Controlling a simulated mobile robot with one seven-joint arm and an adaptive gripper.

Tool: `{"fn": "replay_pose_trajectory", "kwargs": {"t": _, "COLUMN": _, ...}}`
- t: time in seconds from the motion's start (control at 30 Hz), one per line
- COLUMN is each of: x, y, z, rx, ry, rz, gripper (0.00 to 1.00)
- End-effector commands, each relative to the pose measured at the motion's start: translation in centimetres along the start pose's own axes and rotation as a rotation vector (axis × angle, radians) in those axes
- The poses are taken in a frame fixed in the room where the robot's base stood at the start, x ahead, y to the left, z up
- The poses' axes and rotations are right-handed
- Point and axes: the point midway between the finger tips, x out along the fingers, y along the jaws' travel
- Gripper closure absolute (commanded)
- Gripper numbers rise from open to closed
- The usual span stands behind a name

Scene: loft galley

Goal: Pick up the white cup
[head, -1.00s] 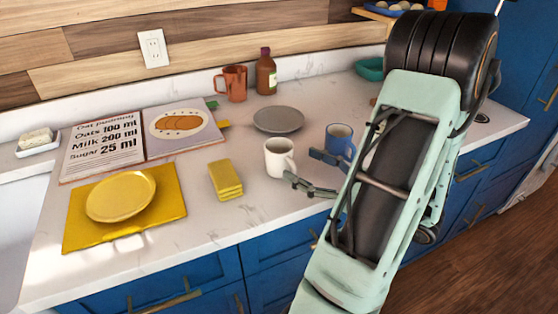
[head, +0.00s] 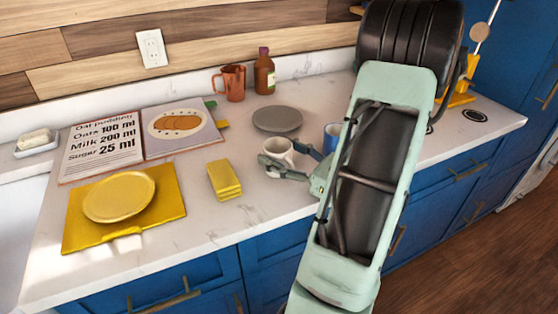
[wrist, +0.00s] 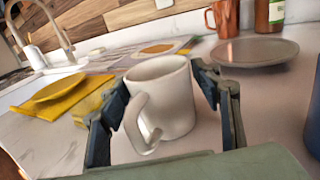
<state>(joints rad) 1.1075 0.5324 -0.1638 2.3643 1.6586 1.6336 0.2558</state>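The white cup (head: 279,148) stands upright on the counter, left of the blue mug (head: 331,137). In the wrist view the white cup (wrist: 168,95) is between the two fingers of my gripper (wrist: 160,90), its handle toward the camera and left. The fingers are open on either side of it, the right one very close to its wall; I cannot tell whether either touches. In the head view my gripper (head: 288,158) reaches in from the right, one finger in front of the cup, and my arm hides part of the blue mug.
A grey plate (head: 278,119) lies behind the cup. A yellow sponge stack (head: 224,180) is to its left. A copper mug (head: 231,82) and a brown bottle (head: 264,72) stand at the back. A yellow plate (head: 119,197) and an open recipe book (head: 178,125) are further left.

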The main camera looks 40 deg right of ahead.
Motion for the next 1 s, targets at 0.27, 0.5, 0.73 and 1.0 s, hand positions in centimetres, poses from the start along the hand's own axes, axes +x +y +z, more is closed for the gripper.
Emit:
{"fn": "replay_pose_trajectory", "kwargs": {"t": 0.27, "x": 0.0, "y": 0.0, "z": 0.0, "rx": 0.0, "ry": 0.0, "rz": 0.0, "gripper": 0.75}}
{"fn": "replay_pose_trajectory", "kwargs": {"t": 0.5, "x": 0.0, "y": 0.0, "z": 0.1, "rx": -0.001, "ry": -0.001, "rz": 0.0, "gripper": 0.81}}
{"fn": "replay_pose_trajectory", "kwargs": {"t": 0.73, "x": 0.0, "y": 0.0, "z": 0.4, "rx": -0.001, "ry": -0.001, "rz": 0.001, "gripper": 0.81}}
{"fn": "replay_pose_trajectory", "kwargs": {"t": 1.0, "x": 0.0, "y": -0.1, "z": 2.0, "rx": -0.002, "ry": -0.001, "rz": 0.005, "gripper": 0.81}}
